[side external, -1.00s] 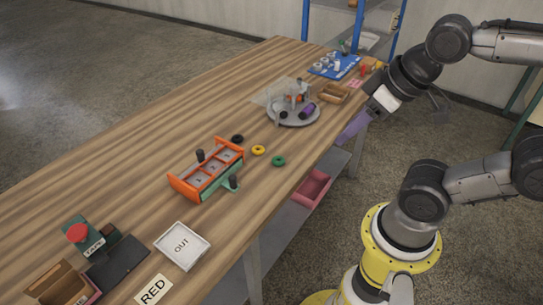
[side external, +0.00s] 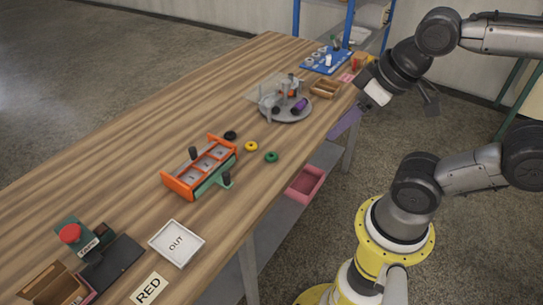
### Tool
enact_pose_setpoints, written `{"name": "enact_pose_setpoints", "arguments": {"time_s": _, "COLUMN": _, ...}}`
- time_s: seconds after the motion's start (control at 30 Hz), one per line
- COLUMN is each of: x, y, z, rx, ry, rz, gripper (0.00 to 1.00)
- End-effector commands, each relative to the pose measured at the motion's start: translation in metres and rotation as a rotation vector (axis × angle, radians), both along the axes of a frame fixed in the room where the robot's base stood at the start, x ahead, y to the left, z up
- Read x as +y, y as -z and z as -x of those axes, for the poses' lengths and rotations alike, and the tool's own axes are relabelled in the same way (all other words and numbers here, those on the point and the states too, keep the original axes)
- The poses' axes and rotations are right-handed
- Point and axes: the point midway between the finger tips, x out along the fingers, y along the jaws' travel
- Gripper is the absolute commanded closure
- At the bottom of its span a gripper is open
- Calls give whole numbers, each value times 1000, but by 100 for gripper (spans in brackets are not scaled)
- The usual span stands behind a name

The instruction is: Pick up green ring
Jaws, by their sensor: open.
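The green ring (side external: 271,157) lies flat on the wooden table near its right edge. A yellow ring (side external: 251,146) and a black ring (side external: 230,135) lie beside it in a slanting row. My gripper (side external: 398,98) is up at the right, beyond the table's edge and well apart from the green ring. It is open, with nothing seen between its fingers; the fingers are small and dark in this view.
An orange-framed fixture (side external: 201,168) with dark knobs stands left of the rings. A round grey turntable (side external: 285,108) with parts stands behind them. The white OUT tray (side external: 177,243) is at the front. Bare table (side external: 130,155) lies to the left.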

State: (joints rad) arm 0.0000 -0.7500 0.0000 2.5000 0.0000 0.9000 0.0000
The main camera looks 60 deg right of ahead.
Motion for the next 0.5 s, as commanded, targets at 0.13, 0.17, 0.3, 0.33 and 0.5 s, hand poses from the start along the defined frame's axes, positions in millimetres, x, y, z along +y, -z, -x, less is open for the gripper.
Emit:
{"name": "enact_pose_setpoints", "arguments": {"time_s": 0.13, "x": 0, "y": 0, "z": 0, "rx": 0, "ry": 0, "rz": 0, "gripper": 18}}
{"name": "enact_pose_setpoints", "arguments": {"time_s": 0.17, "x": 0, "y": 0, "z": 0, "rx": 0, "ry": 0, "rz": 0, "gripper": 16}}
{"name": "enact_pose_setpoints", "arguments": {"time_s": 0.3, "x": 0, "y": 0, "z": 0, "rx": 0, "ry": 0, "rz": 0, "gripper": 16}}
{"name": "enact_pose_setpoints", "arguments": {"time_s": 0.33, "x": 0, "y": 0, "z": 0, "rx": 0, "ry": 0, "rz": 0, "gripper": 16}}
{"name": "enact_pose_setpoints", "arguments": {"time_s": 0.5, "x": 0, "y": 0, "z": 0, "rx": 0, "ry": -29, "rz": 16, "gripper": 16}}
